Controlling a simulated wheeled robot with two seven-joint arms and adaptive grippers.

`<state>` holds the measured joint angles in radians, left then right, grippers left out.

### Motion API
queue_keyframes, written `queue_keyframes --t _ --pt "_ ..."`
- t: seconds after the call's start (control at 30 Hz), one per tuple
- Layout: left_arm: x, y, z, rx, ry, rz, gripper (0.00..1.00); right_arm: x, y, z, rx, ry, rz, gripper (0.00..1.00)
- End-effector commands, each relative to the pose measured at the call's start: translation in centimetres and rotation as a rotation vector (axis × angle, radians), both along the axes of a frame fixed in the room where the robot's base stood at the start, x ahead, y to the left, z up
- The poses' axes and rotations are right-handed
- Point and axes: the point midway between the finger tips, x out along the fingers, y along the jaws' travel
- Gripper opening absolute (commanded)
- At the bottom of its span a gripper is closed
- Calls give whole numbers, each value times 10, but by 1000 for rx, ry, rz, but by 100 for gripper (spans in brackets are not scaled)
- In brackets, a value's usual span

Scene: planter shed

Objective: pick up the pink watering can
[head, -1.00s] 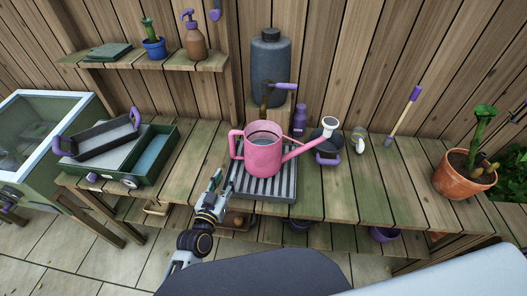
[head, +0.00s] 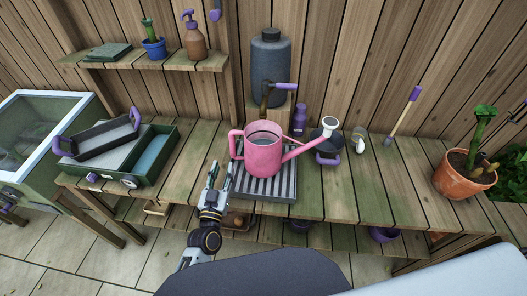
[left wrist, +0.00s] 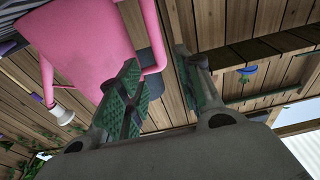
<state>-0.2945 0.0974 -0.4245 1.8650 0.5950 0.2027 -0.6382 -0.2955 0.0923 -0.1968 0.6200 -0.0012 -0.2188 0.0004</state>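The pink watering can (head: 264,155) stands upright on a grey slatted tray (head: 268,188) on the wooden bench. Its handle is on the left and its spout points right to a pale rose. My left gripper (head: 220,166) is open and empty, just in front of and below the can's handle, with its fingers pointing toward it. In the left wrist view the gripper (left wrist: 160,78) has its two green-padded fingers apart. The can (left wrist: 90,40) fills the upper left there, and its handle shows beyond the gap between the fingers. My right gripper is not in view.
A dark tank (head: 270,65) with a purple-handled tap stands behind the can. A purple bottle (head: 300,119) and a dark pot (head: 326,138) are close on its right. A green tray (head: 150,158) is at the left.

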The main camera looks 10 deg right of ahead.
Motion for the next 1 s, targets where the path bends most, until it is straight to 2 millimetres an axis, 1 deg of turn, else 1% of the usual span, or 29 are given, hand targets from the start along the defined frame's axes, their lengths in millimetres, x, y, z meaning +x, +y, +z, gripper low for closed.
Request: queue_keyframes --t 0.57,0.8,1.0 --pt "45 -15 9 -1 -2 0 35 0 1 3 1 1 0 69" --pt "65 -21 12 0 -1 0 35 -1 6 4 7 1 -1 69" --pt "76 -25 13 0 -1 0 35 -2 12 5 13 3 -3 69"
